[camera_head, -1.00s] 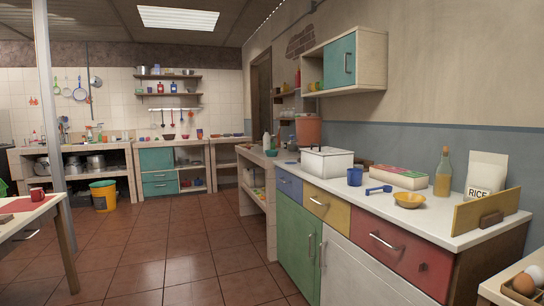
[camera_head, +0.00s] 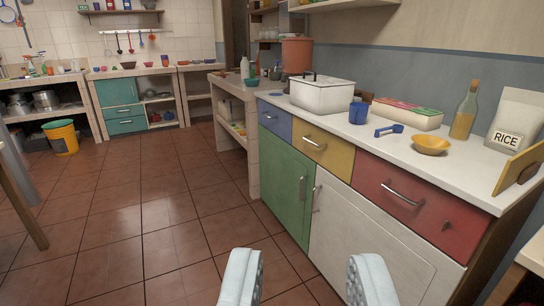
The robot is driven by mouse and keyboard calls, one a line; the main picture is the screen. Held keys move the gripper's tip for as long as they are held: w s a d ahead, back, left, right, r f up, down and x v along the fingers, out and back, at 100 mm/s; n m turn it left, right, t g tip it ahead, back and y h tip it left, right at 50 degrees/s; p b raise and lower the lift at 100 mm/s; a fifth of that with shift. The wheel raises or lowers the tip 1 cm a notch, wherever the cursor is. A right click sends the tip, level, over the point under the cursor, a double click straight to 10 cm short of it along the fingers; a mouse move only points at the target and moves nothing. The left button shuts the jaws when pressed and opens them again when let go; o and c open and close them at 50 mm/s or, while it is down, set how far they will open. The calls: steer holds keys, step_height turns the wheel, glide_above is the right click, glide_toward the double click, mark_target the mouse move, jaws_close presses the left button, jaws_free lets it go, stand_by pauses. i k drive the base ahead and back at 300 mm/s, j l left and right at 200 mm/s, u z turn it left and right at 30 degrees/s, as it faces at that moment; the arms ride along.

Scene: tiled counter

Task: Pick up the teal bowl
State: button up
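A small teal item that looks like the teal bowl (camera_head: 252,82) sits far off on the tiled counter (camera_head: 224,87), near a white bottle; it is too small to tell its shape for sure. My gripper (camera_head: 305,280) shows at the bottom of the view, with its two pale fingers wide apart and nothing between them. It is over the floor, well short of the counters and far from the teal item.
The white-topped cabinet (camera_head: 390,200) stands on the right, bearing a white pot (camera_head: 322,97), blue cup (camera_head: 358,113), blue scoop (camera_head: 389,130), yellow bowl (camera_head: 431,145) and glass bottle (camera_head: 465,112). A yellow bucket (camera_head: 62,138) stands at left. The tiled floor (camera_head: 150,220) ahead is clear.

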mark_target(253, 83)
steer(key=i+u, duration=0.45)
steer(key=i, duration=2.15)
steer(key=i+j+z, duration=0.15)
steer(key=i, duration=0.75)
steer(key=i+j+z, duration=0.1)
steer(key=i+z, duration=0.2)
steer(key=i, duration=0.15)
steer(key=i+j+z, duration=0.2)
steer(key=i+z, duration=0.15)
steer(key=i+j+z, duration=0.3)
steer(key=i, duration=0.2)
